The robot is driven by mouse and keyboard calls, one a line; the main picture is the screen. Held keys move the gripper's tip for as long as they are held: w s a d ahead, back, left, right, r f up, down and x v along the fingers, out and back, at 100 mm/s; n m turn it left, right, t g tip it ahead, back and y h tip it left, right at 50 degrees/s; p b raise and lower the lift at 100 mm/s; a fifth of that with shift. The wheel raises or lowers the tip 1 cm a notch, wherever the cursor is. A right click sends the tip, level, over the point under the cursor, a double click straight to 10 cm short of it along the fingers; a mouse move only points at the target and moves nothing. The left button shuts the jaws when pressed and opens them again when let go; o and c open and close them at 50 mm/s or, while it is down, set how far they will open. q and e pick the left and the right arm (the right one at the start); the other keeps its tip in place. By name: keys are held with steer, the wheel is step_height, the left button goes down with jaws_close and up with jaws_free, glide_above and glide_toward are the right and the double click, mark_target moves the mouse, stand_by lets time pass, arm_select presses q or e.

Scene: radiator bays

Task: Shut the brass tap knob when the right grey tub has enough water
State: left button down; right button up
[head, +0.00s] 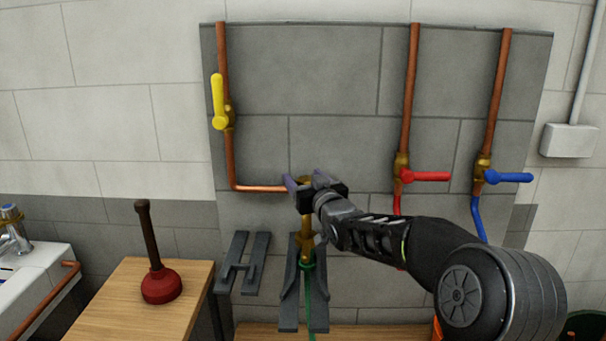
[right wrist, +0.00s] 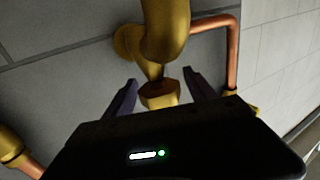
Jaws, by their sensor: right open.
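The brass tap (head: 306,240) is on the wall at the end of a copper pipe, with a green hose below it. In the head view my right gripper (head: 309,183) covers its upper part. In the right wrist view the brass tap knob (right wrist: 159,95) shows as a faceted brass piece. My right gripper (right wrist: 160,78) is open, with one finger on each side of the knob; I cannot tell whether either finger touches it. No grey tub and no water can be made out. My left gripper is not in view.
A yellow lever valve (head: 219,102) is up left, with a red lever (head: 425,176) and a blue lever (head: 508,177) at right. A plunger (head: 161,283) stands on a wooden top (head: 128,308). Grey brackets (head: 243,264) hang beside the tap. A white sink (head: 30,270) is at far left.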

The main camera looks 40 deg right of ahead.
steer(key=shift+w+d, duration=0.1)
steer(key=shift+w, duration=0.4)
steer(key=shift+c, duration=0.4)
steer(key=c, duration=1.3)
